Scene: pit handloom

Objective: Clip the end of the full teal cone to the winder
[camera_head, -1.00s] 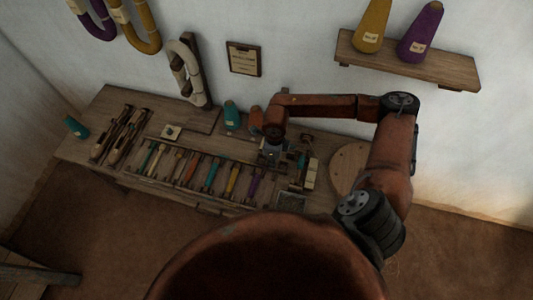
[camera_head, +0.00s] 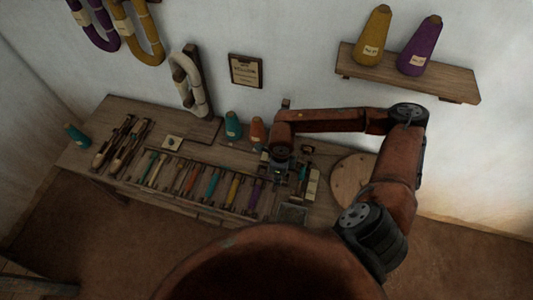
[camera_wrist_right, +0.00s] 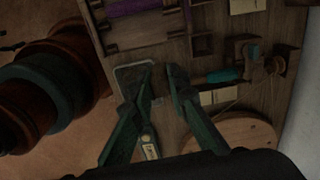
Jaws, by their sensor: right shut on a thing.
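Two teal cones show in the head view. One teal cone (camera_head: 232,125) stands at the back of the table beside an orange cone (camera_head: 257,131); another teal cone (camera_head: 76,135) leans at the far left end. I cannot tell their fullness. The winder (camera_wrist_right: 252,66), with a teal part, is on the table at right in the wrist view. My right gripper (camera_head: 282,168) is low over the table's right part, left of the winder. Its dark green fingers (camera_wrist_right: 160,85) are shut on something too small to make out. A pale-labelled item (camera_wrist_right: 149,147) shows between the fingers. My left gripper is out of view.
A round wooden disc (camera_head: 350,178) is at right. A wall shelf (camera_head: 410,73) holds yellow and purple cones. A metal-rimmed tray (camera_wrist_right: 132,70) lies beneath the fingertips.

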